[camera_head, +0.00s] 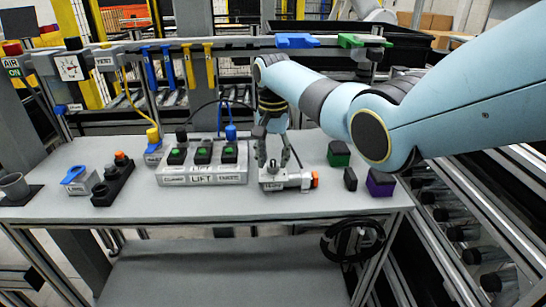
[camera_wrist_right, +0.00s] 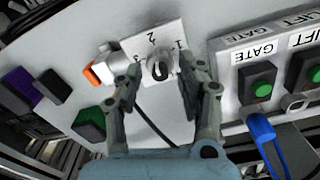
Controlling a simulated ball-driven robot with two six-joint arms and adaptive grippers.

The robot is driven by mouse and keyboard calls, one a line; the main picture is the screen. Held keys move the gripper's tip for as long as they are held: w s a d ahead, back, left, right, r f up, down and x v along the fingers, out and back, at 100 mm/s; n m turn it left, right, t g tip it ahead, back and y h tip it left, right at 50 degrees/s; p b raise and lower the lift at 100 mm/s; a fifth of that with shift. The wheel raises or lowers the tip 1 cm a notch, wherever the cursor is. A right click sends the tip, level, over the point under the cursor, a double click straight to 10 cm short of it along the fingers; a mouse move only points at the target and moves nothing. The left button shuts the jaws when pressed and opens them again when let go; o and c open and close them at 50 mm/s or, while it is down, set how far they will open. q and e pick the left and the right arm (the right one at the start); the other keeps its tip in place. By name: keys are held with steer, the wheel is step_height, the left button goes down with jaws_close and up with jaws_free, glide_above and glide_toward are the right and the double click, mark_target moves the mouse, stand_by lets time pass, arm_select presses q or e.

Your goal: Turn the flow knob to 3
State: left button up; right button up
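The flow knob (camera_head: 272,164) sits on top of a small light-grey valve block (camera_head: 282,182) with an orange end, on the table's front middle. In the right wrist view the knob (camera_wrist_right: 160,66) is a round grey piece with a dark slot, on a white dial plate (camera_wrist_right: 139,44) marked 1, 2 and 3. Which number it points to I cannot tell clearly. My right gripper (camera_head: 274,160) points down over the block. Its fingers (camera_wrist_right: 160,76) stand apart on either side of the knob, with gaps visible. My left gripper is out of view.
A lift panel with green buttons (camera_head: 203,176) stands just left of the valve. A green block (camera_head: 339,159), a black block (camera_head: 350,179) and a purple block (camera_head: 380,187) lie to the right. A black switch box (camera_head: 114,184) is further left.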

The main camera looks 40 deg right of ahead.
steer(key=shift+c, duration=0.3)
jaws_close()
steer(key=shift+n, duration=0.3)
steer(key=shift+r+n+p, duration=0.15)
steer(key=shift+n+p, duration=0.65)
steer(key=shift+n, duration=0.1)
steer(key=n+p, duration=0.1)
steer(key=n, duration=0.2)
steer(key=shift+n, duration=0.3)
steer(key=n+p, duration=0.1)
steer(key=n, duration=0.3)
steer(key=shift+w, duration=0.1)
steer(key=shift+n+p, duration=0.5)
steer(key=shift+n, duration=1.5)
